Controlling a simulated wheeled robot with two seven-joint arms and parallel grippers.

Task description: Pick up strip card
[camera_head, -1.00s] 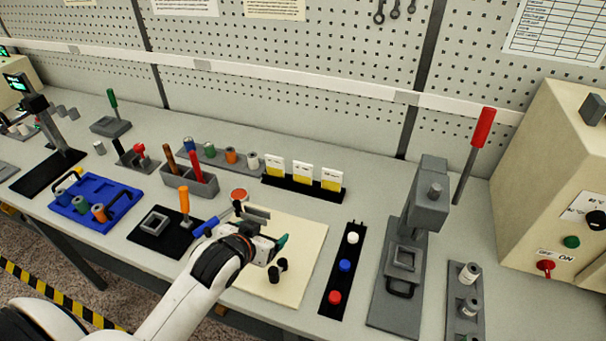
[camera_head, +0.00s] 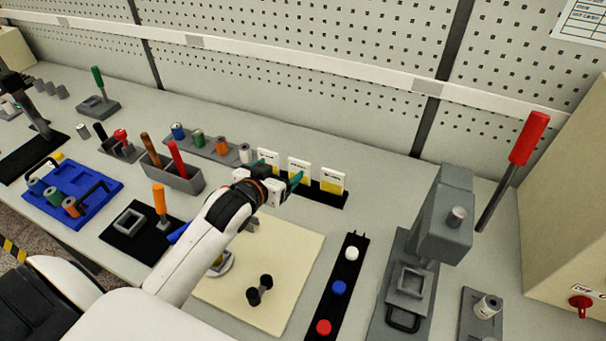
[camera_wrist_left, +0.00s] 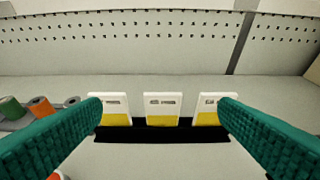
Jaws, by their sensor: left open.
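Three white cards with yellow lower parts stand upright in a black holder (camera_head: 322,200): a left card (camera_head: 268,156), a middle card (camera_head: 300,167) and a right card (camera_head: 332,180). Their labels are too small to read. My left gripper (camera_head: 278,172) is open and empty just in front of the holder, with teal-padded fingers. In the left wrist view, the middle card (camera_wrist_left: 162,107) stands centred between the fingertips. The left card (camera_wrist_left: 110,107) and right card (camera_wrist_left: 208,107) show close to the finger tips. My right gripper is not in view.
A rack of coloured spools (camera_head: 198,143) stands just left of the cards. A grey bin (camera_head: 185,182) with handled tools is nearer. A cream mat (camera_head: 290,265) lies below my left arm. A grey press (camera_head: 445,215) stands to the right. The perforated wall is behind the cards.

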